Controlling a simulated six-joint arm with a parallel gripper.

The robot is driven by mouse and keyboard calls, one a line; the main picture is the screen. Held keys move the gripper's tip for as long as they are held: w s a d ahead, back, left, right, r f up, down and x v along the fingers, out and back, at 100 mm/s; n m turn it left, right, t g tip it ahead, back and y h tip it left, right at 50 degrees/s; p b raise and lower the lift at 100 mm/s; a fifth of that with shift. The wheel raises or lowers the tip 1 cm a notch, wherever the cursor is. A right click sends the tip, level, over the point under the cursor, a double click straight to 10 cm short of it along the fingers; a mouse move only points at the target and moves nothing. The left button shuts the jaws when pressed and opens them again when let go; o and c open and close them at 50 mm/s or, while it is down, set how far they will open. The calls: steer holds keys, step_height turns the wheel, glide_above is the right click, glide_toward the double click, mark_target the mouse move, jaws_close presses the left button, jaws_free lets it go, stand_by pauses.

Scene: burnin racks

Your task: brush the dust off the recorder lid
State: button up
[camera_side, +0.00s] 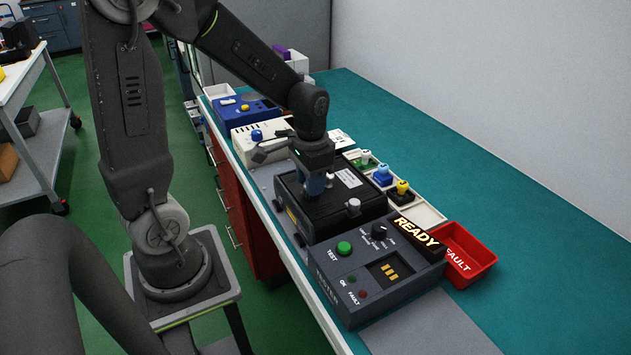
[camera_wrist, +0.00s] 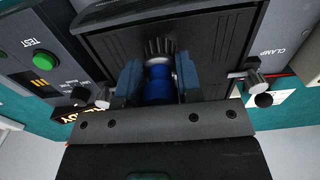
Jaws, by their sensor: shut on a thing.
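The recorder is a black box with a white label on its lid (camera_side: 332,207), in the middle of the side view. The dark ribbed lid (camera_wrist: 215,45) also fills the upper middle of the wrist view. My gripper (camera_side: 315,186) is low over the lid. In the wrist view my gripper's blue fingers (camera_wrist: 158,78) are shut on a brush with a blue handle (camera_wrist: 158,92). Its dark bristles (camera_wrist: 159,47) point at the lid; whether they touch it I cannot tell. I cannot make out dust on the lid.
A grey tester (camera_side: 375,275) with a lit READY sign stands in front of the recorder, beside a red FAULT bin (camera_side: 468,252). A pale tray (camera_side: 428,215) with coloured plugs lies to the right. A silver knob (camera_side: 354,205) stands up beside the lid. The teal bench is clear at right.

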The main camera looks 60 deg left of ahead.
steer(key=shift+a, duration=0.45)
steer(key=shift+d, duration=1.95)
step_height(320, 180, up, 8)
steer(key=shift+a, duration=0.1)
